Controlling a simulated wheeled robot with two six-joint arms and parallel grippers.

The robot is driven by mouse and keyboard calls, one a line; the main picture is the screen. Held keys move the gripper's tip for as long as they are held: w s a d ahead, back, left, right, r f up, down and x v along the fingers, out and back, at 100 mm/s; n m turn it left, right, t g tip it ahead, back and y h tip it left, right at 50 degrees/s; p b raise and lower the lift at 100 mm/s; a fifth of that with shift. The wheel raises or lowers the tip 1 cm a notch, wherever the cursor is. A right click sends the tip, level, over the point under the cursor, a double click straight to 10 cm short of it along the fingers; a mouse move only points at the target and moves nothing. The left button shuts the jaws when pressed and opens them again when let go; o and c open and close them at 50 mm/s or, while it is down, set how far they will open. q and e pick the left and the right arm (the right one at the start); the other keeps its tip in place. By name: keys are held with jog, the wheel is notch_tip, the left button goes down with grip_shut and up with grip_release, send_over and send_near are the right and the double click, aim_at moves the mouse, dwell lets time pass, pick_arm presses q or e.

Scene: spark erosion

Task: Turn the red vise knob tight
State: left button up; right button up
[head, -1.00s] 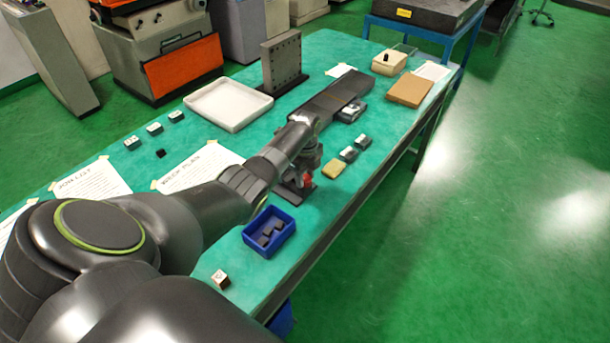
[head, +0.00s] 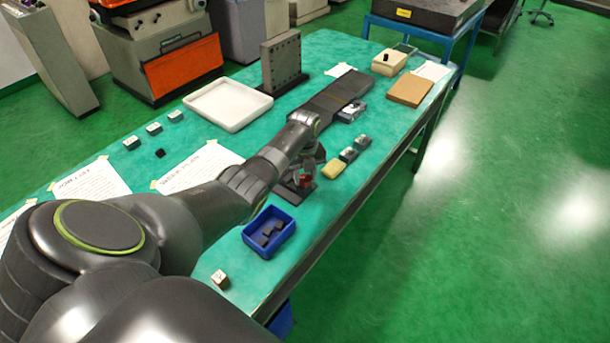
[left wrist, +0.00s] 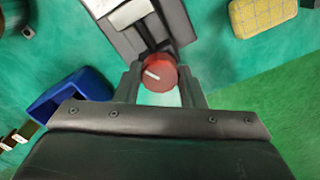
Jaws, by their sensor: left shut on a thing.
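The red vise knob (left wrist: 160,74) shows in the left wrist view as a round red disc with a white mark. It also shows small in the head view (head: 305,179). My left gripper (left wrist: 163,80) has one finger on each side of the knob and is shut on it. The vise (left wrist: 140,25) lies beyond the knob, a dark body with a pale metal block. In the head view my left arm hides much of the vise. My right gripper is not in view.
A blue bin (head: 269,232) with dark pieces stands just in front of the vise. A yellow sponge-like block (head: 333,168) and small grey blocks (head: 348,154) lie to its right. A white tray (head: 228,104) sits farther back. The table's right edge is close.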

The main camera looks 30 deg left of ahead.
aim_at(306, 178)
pick_arm(q)
jog(key=shift+w, duration=0.1)
jog(key=o, duration=1)
notch_tip(306, 178, up, 18)
jog(key=b, duration=0.1)
jog(key=shift+f, duration=0.2)
jog(key=shift+d+f, duration=0.1)
jog(key=shift+f, duration=0.05)
